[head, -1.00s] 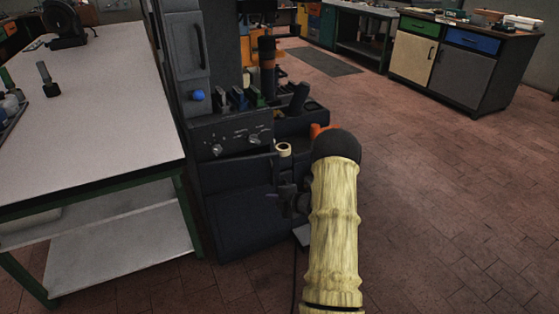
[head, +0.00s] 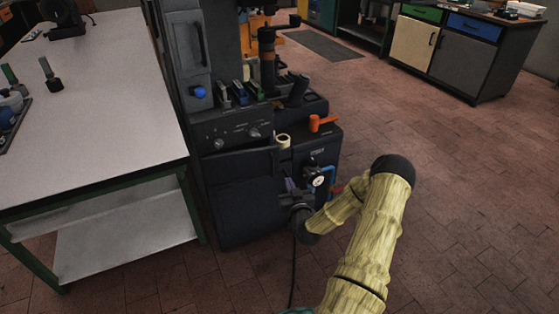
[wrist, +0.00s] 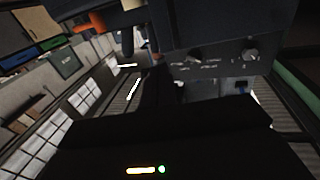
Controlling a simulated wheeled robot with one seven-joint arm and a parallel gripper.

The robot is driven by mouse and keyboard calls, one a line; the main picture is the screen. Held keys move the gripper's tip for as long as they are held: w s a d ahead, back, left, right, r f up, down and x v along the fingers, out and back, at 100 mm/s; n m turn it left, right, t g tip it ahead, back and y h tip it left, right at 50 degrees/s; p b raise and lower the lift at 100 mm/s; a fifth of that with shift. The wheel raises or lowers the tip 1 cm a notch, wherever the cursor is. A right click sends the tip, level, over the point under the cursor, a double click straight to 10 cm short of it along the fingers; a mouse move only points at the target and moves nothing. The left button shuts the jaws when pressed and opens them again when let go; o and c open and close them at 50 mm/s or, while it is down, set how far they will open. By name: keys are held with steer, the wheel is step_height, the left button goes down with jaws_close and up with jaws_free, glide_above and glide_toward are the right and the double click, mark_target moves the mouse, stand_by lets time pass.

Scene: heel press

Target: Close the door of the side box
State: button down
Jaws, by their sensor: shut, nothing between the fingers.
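The dark press cabinet (head: 235,215) stands left of my arm in the head view. On its right side I see a recess or side face with a round white gauge (head: 318,181), a blue fitting and a red part; I take this to be the side box. Which panel is its door, and how far it stands open, I cannot tell. My gripper (head: 290,190) is dark against the cabinet's lower right front, left of the gauge. It is shut and empty. Whether it touches the cabinet is unclear. The wrist view is dark and tilted, showing the knob panel (wrist: 215,60) nearby.
An orange lever (head: 322,122) sticks out above the gauge, with a tape roll (head: 283,141) beside it. A white-topped workbench (head: 100,110) stands close on the left. A black cable hangs to the floor. The brick floor (head: 460,190) on the right is open.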

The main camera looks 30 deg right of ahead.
mark_target(277, 155)
steer(key=b+x, duration=0.1)
steer(key=x, duration=1.2)
steer(key=shift+w, duration=0.4)
